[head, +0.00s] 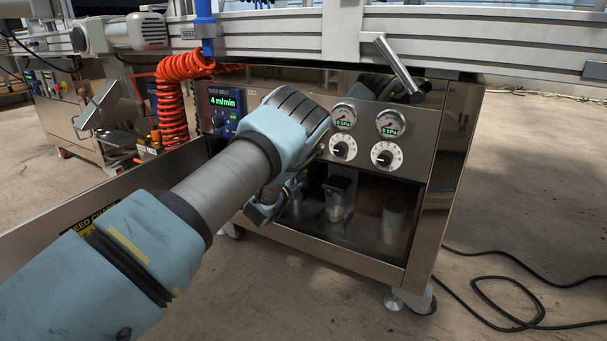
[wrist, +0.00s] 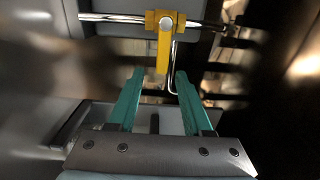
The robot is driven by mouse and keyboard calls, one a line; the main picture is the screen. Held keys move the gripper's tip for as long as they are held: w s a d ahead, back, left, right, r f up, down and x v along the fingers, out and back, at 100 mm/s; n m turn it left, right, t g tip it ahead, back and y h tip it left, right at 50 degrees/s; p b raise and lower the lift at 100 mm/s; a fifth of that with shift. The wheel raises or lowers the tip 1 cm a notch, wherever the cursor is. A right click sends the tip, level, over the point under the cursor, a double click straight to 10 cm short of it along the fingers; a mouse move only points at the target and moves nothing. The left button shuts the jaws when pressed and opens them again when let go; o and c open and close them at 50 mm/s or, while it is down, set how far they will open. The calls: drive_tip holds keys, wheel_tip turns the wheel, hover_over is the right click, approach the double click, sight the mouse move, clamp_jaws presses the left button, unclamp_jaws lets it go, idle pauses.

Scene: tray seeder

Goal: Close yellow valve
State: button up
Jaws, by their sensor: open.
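The yellow valve (wrist: 164,42) shows in the wrist view at the top centre. Its yellow body sits on a horizontal metal pipe, and its lever hangs down from it in the picture, across the line of the pipe. My gripper (wrist: 160,77) is open, with its two green fingers apart and nothing between them. The fingertips are just below the lever's lower end in the picture; I cannot tell whether they touch it. In the head view my arm hides the valve, and my gripper's fingertips are not clearly visible.
The steel machine cabinet (head: 459,125) carries several gauges and dials and a green speed display (head: 226,102). Its open lower bay holds clear cups. An orange coiled hose (head: 172,100) hangs at the left. A black cable (head: 490,290) lies on the floor at right. A thin bent metal rod (wrist: 174,75) hangs beside the lever.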

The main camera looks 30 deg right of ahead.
drive_tip(key=p+v, duration=0.3)
drive_tip(key=v, duration=0.6)
drive_tip(key=shift+s+a, duration=0.2)
drive_tip(key=shift+a, duration=0.15)
drive_tip(key=shift+r, duration=0.1)
